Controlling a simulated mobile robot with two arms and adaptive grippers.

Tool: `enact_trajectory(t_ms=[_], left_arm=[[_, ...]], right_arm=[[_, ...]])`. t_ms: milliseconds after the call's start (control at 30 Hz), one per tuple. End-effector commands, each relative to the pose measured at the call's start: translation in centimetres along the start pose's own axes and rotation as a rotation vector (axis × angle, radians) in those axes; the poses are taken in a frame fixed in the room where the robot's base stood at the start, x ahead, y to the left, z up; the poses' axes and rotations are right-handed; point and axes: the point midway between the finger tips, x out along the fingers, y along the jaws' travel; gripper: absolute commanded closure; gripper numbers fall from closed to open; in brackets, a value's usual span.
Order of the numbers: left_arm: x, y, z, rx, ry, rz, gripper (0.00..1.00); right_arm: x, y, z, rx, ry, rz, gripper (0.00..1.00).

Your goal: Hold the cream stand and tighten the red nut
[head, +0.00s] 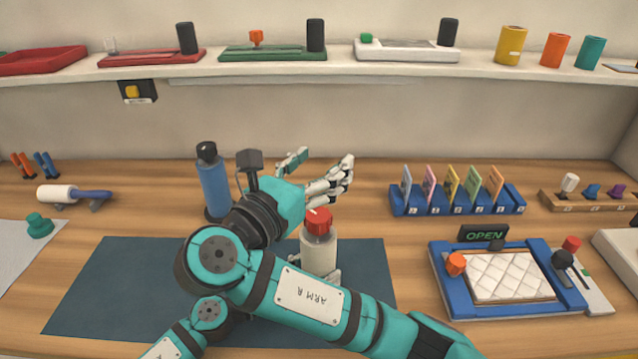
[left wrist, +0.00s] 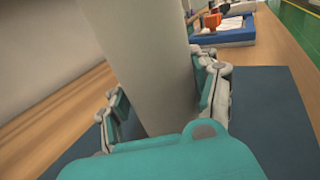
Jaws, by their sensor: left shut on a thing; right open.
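The cream stand (head: 318,255) stands upright on the dark blue mat (head: 120,290). The red nut (head: 318,222) sits on its top. My left gripper (head: 318,277) is low at the stand, mostly hidden behind my right arm. In the left wrist view, the stand (left wrist: 135,60) fills the space between the left gripper's fingers (left wrist: 162,100), which are shut on it. My right gripper (head: 319,170) is open and empty, above and behind the nut in the picture, and its fingers appear apart from the nut. The stand's lower part is partly hidden.
A blue bottle (head: 213,182) stands just left of my right wrist. A blue frame with a white quilted pad (head: 508,275) lies right of the mat. A rack of coloured cards (head: 455,207) is at the back right.

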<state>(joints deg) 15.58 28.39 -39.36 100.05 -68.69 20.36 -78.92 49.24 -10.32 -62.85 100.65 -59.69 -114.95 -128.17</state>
Motion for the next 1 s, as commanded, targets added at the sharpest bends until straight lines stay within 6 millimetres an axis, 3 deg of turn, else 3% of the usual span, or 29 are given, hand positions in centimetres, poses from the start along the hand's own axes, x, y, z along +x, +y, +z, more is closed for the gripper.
enact_trajectory(t_ms=[367,400,600,1000], left_arm=[[0.1,0.1,0.4,0.002,-0.006,0.000,0.97],[0.1,0.1,0.4,0.002,-0.006,0.000,0.37],[0.0,0.0,0.2,0.001,-0.004,0.000,0.10],[-0.9,0.1,0.0,0.000,0.001,0.001,0.10]], right_arm=[[0.0,0.0,0.2,0.000,0.000,0.000,0.37],[0.0,0.0,0.2,0.000,0.000,0.000,0.37],[0.0,0.0,0.2,0.000,0.000,0.000,0.37],[0.0,0.0,0.2,0.000,0.000,0.000,0.37]])
